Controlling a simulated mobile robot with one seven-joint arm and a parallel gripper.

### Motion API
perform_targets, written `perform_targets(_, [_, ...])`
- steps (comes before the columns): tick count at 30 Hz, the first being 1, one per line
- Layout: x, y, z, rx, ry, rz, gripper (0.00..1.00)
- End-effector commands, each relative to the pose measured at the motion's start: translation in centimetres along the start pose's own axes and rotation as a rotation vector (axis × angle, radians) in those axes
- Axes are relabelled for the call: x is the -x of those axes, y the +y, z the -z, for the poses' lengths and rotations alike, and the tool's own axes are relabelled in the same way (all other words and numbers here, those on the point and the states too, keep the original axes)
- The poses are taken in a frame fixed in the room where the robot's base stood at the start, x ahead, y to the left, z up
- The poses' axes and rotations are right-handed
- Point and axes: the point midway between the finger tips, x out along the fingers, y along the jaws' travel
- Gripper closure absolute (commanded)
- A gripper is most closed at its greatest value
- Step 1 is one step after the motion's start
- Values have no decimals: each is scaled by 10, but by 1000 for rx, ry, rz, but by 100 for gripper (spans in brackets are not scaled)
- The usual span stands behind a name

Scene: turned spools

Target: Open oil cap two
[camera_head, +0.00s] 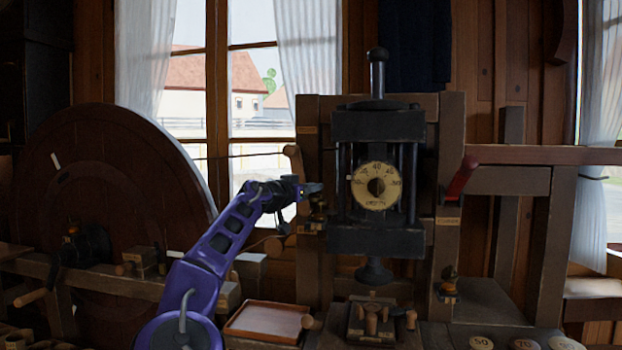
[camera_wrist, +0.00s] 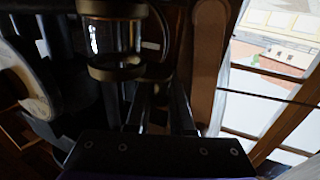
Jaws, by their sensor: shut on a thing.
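A small brass oil cup (camera_head: 318,212) is mounted on the left wooden post of the dial machine. In the wrist view its clear glass body (camera_wrist: 112,38) with brass bands fills the upper left. My gripper (camera_head: 313,188) reaches in from the left at the top of this cup and is shut on its cap. The cap is mostly hidden by the fingers, so I cannot tell whether it is raised. In the wrist view the dark fingers (camera_wrist: 157,105) point at the cup. A second oil cup (camera_head: 448,282) sits lower on the right post. I cannot read which is number two.
The machine's round dial (camera_head: 376,186) is right of my gripper. A red-handled lever (camera_head: 462,178) projects at right. A large wheel (camera_head: 100,205) stands left, and an empty-looking tray (camera_head: 267,322) lies below. A window is behind my arm.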

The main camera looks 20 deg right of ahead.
Motion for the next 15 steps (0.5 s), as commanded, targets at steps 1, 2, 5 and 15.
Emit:
perform_targets(1, [-1, -2, 6, 8, 2, -30, 100])
perform_targets(2, [-2, -2, 7, 8, 1, -50, 100])
perform_targets(5, [-4, -1, 6, 7, 1, -111, 100])
perform_targets(15, [-7, 1, 3, 0, -1, -243, 100])
